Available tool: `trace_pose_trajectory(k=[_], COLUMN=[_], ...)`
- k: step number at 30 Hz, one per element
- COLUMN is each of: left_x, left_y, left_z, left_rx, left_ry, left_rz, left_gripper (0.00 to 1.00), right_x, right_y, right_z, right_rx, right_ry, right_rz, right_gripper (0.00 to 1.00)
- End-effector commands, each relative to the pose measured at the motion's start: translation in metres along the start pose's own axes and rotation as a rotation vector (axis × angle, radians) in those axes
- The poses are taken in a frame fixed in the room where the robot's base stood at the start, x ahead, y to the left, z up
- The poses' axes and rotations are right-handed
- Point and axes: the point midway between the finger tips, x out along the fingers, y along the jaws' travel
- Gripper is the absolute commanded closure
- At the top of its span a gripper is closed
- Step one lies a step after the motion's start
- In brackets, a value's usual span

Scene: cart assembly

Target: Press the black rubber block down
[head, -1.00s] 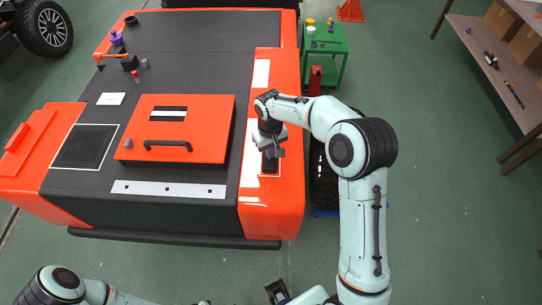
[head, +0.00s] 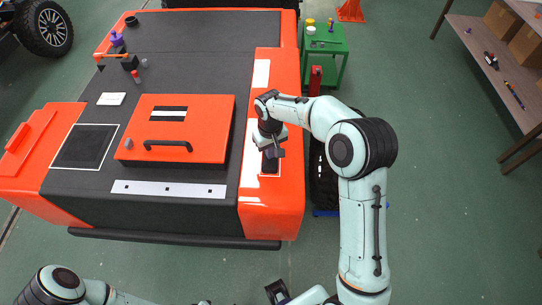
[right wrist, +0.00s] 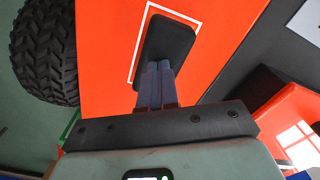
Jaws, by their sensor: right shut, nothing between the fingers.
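The black rubber block (head: 270,167) lies inside a white outline on the orange right side panel of the cart. In the right wrist view the block (right wrist: 168,45) is a dark rounded rectangle on the orange surface, framed by the white line. My right gripper (head: 273,153) is over the block, its fingers pointing down. In the right wrist view its shut fingers (right wrist: 156,70) overlap the near end of the block, with nothing between them. I cannot tell whether the tips touch it. Only part of my left arm shows at the bottom edge; its fingers are not clear.
The cart (head: 210,30) has an orange hatch (head: 205,128) with a dark handle. A tyre (right wrist: 45,50) stands beside the orange panel. A green trolley (head: 325,45) is at the back and a shelf (head: 490,60) at the right. The green floor right of my arm is clear.

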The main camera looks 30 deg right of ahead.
Motion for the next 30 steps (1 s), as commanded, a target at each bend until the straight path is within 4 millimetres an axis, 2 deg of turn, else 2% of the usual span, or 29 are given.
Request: trace_pose_trajectory(k=[1, 8, 30], left_x=[0.001, -0.003, -0.051], left_y=[0.0, 0.001, 0.026], left_z=[0.0, -0.001, -0.021], left_rx=[0.0, 0.001, 0.012], left_ry=[0.0, 0.001, 0.034], left_rz=[0.0, 0.001, 0.012], left_gripper=[0.57, 0.57, 0.57], right_x=[0.007, 0.002, -0.077], right_y=[-0.001, -0.001, -0.001], right_z=[0.004, 0.004, -0.001], right_rx=[-0.001, -0.001, -0.001], right_ry=[-0.017, -0.017, -0.003], right_rz=[-0.001, -0.001, 0.0], right_gripper=[1.0, 1.0, 1.0])
